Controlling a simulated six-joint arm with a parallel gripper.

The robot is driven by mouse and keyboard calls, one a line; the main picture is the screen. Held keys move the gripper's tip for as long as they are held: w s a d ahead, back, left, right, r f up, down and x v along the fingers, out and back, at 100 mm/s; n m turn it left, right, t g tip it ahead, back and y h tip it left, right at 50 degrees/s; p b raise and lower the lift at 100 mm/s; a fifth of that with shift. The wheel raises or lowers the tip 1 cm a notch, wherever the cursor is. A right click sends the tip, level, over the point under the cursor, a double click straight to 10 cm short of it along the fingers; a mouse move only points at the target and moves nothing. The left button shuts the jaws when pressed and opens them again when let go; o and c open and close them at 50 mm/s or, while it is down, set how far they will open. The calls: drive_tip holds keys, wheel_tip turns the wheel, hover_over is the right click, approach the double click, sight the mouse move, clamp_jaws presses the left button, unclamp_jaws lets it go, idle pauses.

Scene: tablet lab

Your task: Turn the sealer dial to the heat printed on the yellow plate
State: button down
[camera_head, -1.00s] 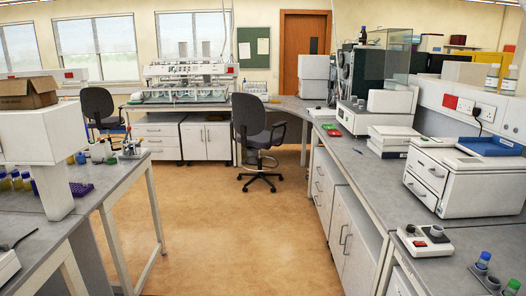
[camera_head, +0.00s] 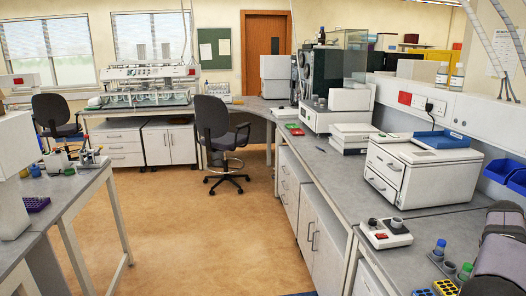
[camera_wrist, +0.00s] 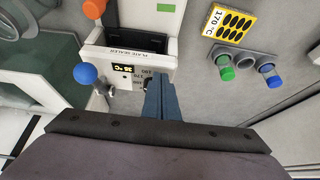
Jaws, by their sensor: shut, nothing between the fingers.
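The yellow plate (camera_wrist: 230,25) lies to the right, printed "170 °C" beside black ovals.
A rack of capped tubes (camera_wrist: 243,67) stands close to the yellow plate. A blue ball knob (camera_wrist: 86,74) and an orange one (camera_wrist: 94,8) stick up left of the sealer. In the head view, a small two-knob device (camera_head: 387,235) sits at the bench edge.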

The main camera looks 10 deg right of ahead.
drive_tip(key=shift+a, duration=0.15)
drive_tip(key=shift+r, duration=0.15)
wheel_tip(320, 180, up, 6)
drive_tip(key=p, duration=0.6)
